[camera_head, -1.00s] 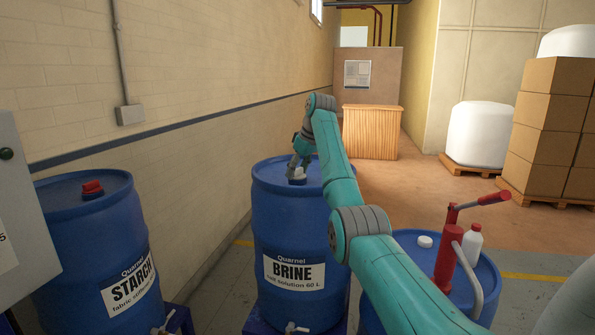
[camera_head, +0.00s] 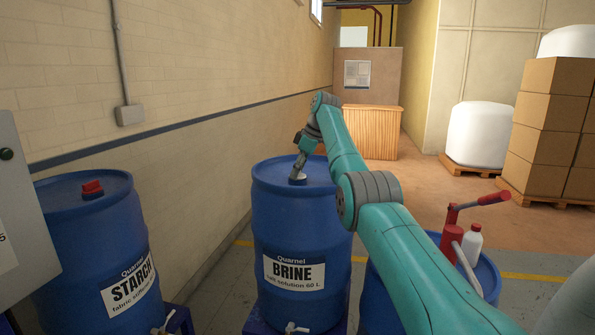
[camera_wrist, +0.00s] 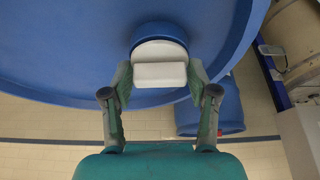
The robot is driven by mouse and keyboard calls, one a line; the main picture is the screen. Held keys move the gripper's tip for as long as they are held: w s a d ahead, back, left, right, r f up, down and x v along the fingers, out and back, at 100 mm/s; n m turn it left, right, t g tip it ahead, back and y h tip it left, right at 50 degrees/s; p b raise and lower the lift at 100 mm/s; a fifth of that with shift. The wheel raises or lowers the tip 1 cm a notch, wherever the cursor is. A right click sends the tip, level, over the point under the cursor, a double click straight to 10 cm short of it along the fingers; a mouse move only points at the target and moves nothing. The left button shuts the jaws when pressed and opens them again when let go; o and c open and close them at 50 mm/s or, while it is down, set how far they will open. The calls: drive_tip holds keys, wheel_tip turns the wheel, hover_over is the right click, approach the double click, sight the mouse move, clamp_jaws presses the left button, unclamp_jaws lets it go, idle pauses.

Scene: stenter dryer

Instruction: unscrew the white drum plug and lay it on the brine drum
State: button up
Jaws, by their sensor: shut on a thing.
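The blue brine drum (camera_head: 306,235) stands upright in the middle of the head view, its label facing me. My gripper (camera_head: 298,175) reaches down onto the drum's top. The white plug (camera_head: 298,181) is barely visible under the fingers there. In the wrist view, my gripper (camera_wrist: 159,73) is shut on the white plug (camera_wrist: 160,74), one finger at each side. The plug is against a round blue neck (camera_wrist: 158,31) on the drum top. I cannot tell whether its thread is still engaged.
A starch drum (camera_head: 95,240) with a red plug (camera_head: 92,187) stands left. At right, my arm partly covers another blue drum (camera_head: 488,275) with a red hand pump (camera_head: 451,236) and a white bottle (camera_head: 473,243). A brick wall (camera_head: 220,80) runs close behind the drums.

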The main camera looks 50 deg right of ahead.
drive_tip(key=o, duration=1.3)
drive_tip(key=shift+c, duration=0.6)
drive_tip(key=shift+r, duration=2)
